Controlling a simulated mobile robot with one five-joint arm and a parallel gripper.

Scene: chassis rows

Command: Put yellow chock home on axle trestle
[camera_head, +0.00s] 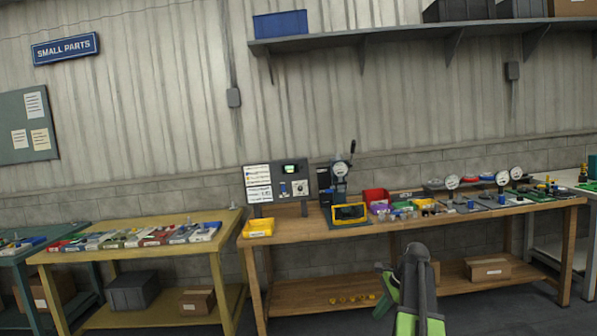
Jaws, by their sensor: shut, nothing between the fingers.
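I cannot pick out the yellow chock for certain. Several small yellow pieces (350,299) lie on the lower shelf of the wooden bench, too small to identify. I cannot tell which thing is the axle trestle. My arm, green and dark grey, rises from the bottom edge right of centre, in front of the wooden bench. My gripper (383,268) shows only small at the arm's end; it appears shut and empty, apart from the benchtop things.
The wooden bench (290,232) carries a yellow bin (258,228), a yellow-framed box (349,213), a red bin (375,196) and several gauges. A yellow table (120,252) with coloured parts stands left. Cardboard boxes (488,268) sit on the lower shelves.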

